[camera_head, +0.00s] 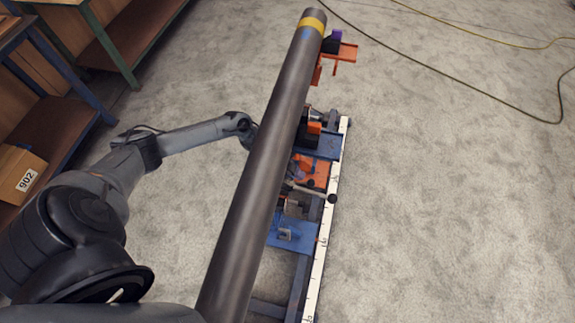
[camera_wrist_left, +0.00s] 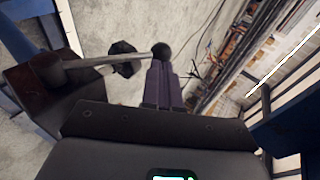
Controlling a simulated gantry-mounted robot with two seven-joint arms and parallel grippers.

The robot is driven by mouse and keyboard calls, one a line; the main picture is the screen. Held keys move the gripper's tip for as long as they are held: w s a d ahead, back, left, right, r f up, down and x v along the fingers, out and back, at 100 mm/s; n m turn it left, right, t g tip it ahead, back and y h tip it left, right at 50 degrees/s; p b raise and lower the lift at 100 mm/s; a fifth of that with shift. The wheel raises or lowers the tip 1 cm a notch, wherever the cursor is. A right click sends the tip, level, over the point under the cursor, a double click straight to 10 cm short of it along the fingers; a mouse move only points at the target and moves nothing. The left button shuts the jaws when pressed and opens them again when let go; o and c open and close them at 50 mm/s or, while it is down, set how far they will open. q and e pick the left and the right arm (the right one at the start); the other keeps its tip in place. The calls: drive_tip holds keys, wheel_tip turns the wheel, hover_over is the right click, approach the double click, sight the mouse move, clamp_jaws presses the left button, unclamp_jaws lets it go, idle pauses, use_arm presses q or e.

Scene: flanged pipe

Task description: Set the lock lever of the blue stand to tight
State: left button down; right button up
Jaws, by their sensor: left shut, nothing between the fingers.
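The long grey pipe (camera_head: 262,165) crosses the head view, with a yellow band at its far end. Below it, blue stand parts show at a far plate (camera_head: 325,147) and a near plate (camera_head: 292,236); I cannot tell which is the task's stand. A pale lever with a black ball (camera_head: 331,198) sticks out between them. In the left wrist view, a grey lever rod (camera_wrist_left: 95,61) runs from a dark hub to a black ball (camera_wrist_left: 162,50). My left gripper (camera_wrist_left: 162,68) is shut and empty, tips at or just below this ball; contact is unclear. The pipe hides it in the head view.
A white scale strip (camera_head: 325,215) edges the rail. An orange stand part (camera_head: 312,172) lies between the blue plates, and another orange support (camera_head: 346,52) stands far off. Shelves and a numbered box (camera_head: 20,172) are at left. Cables cross the clear floor at right.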

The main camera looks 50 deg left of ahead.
sight(308, 182)
use_arm(q)
drive_tip(key=shift+x, duration=0.85)
drive_tip(key=shift+f, duration=0.1)
drive_tip(key=f+b, duration=0.1)
drive_tip(key=w+d+f+b, duration=0.1)
drive_tip(key=d+f+b, duration=0.1)
drive_tip(key=b, duration=0.1)
drive_tip(key=shift+w, duration=0.25)
drive_tip(key=shift+w+d+f+g+y, duration=0.1)
drive_tip(key=shift+d+f+g+y, duration=0.1)
drive_tip(key=shift+g+y, duration=0.25)
drive_tip(key=shift+a, duration=0.1)
